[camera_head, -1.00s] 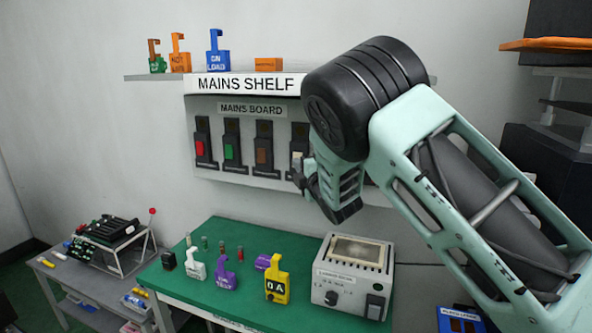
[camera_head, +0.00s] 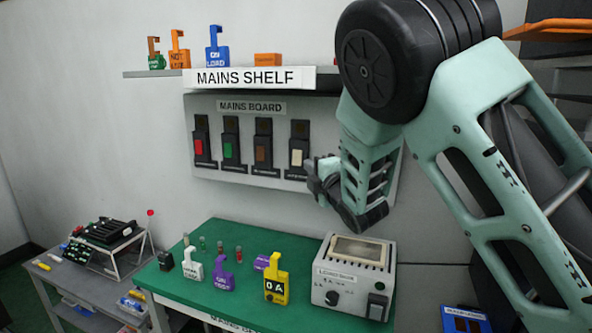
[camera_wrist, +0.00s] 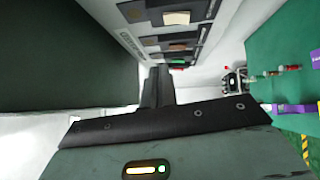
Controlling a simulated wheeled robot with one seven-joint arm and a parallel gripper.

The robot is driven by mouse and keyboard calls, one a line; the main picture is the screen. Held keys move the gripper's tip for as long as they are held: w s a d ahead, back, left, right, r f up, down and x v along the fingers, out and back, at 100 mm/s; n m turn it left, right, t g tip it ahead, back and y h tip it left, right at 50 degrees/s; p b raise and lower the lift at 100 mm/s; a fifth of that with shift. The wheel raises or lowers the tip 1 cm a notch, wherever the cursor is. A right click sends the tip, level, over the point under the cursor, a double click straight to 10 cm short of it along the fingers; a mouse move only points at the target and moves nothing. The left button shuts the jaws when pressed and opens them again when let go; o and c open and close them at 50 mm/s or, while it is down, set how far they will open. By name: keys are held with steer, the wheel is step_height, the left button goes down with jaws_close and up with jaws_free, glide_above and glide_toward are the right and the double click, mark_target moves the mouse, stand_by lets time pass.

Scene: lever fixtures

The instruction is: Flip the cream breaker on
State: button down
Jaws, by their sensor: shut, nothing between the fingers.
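The cream breaker (camera_head: 297,157) is the rightmost visible switch on the mains board (camera_head: 345,187). Its cream rocker sits in the lower part of a black housing, with a dark window above. The rocker also shows at the top of the wrist view (camera_wrist: 176,18). My gripper (camera_head: 314,180) is just right of and slightly below it in the head view, shut and empty, apparently apart from it. The shut fingers (camera_wrist: 158,82) point toward the board in the wrist view. Small lettering under the breaker is unreadable.
Red (camera_head: 198,147), green (camera_head: 229,151) and brown (camera_head: 263,155) breakers stand in a row to the left. The mains shelf (camera_head: 150,73) overhangs the board. Below, a green bench (camera_head: 215,305) holds lockout tags and a grey load bank (camera_head: 352,260).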

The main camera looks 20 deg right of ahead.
steer(key=s+a+f+m+g+b, duration=0.1)
steer(key=s+a+f+m+g, duration=0.45)
steer(key=s, duration=0.45)
steer(key=s+a+f+m+g+b, duration=0.1)
steer(key=s+a+f+m+g, duration=0.5)
steer(key=s, duration=0.3)
steer(key=s+d+f+m+g+h+b, duration=0.1)
steer(key=s+g, duration=0.6)
steer(key=s, duration=1.8)
steer(key=shift+s+d+f+h+b, duration=0.25)
steer(key=shift+d+f+h+b, duration=0.1)
steer(key=shift+f+h, duration=0.35)
steer(key=shift+m, duration=0.35)
